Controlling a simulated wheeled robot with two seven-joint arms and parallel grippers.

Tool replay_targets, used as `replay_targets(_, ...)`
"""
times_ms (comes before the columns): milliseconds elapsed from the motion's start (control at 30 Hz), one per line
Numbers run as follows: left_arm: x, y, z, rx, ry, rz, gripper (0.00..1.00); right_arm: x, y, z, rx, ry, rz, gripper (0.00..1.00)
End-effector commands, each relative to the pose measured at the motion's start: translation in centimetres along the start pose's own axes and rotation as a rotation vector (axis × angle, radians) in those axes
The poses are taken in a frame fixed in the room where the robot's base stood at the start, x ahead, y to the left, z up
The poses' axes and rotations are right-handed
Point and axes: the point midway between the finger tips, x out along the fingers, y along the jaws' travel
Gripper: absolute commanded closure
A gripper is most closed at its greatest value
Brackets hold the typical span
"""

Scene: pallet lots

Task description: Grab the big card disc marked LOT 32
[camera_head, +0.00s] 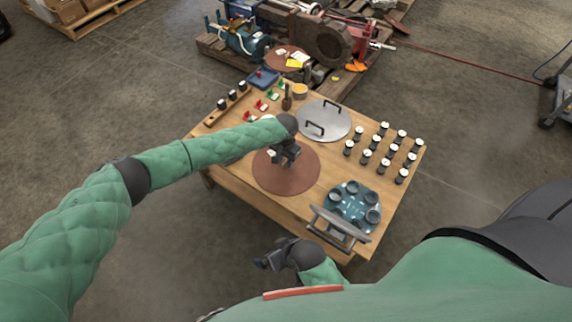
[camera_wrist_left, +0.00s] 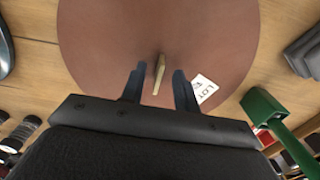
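A big brown card disc (camera_head: 287,180) lies flat on the wooden table and fills much of the left wrist view (camera_wrist_left: 110,40). It bears a white label (camera_wrist_left: 202,88) reading LOT; its number is too small to read surely. A thin tan upright tab (camera_wrist_left: 159,72) stands at the disc's middle. My left gripper (camera_head: 284,158) is over the disc, and its fingers (camera_wrist_left: 158,76) are open on either side of the tab, with gaps showing. My right gripper (camera_head: 268,262) hangs by the table's front edge, away from the disc; its fingers are unclear.
A grey round lid with black handles (camera_head: 325,120) lies behind the disc. Right are several white-topped black pieces (camera_head: 384,145) and a teal round tray (camera_head: 355,190). Another brown disc (camera_head: 275,58) with yellow papers lies on the far pallet. Green and red pieces stand left.

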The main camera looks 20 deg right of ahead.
Motion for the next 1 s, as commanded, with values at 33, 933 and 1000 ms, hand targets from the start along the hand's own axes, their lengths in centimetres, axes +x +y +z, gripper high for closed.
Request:
replay_targets(33,0.4,0.0,0.0,0.0,-0.001,0.0,0.69,0.0,0.0,0.0,0.0,-0.001,0.0,0.0)
replay_targets(933,0.5,0.0,0.0,0.0,0.001,0.0,1.0,-0.1,0.0,0.1,0.0,-0.002,0.0,0.0)
replay_targets(1000,-0.1,0.0,0.0,0.001,0.001,0.001,1.0,0.0,0.0,0.1,0.0,-0.001,0.0,0.0)
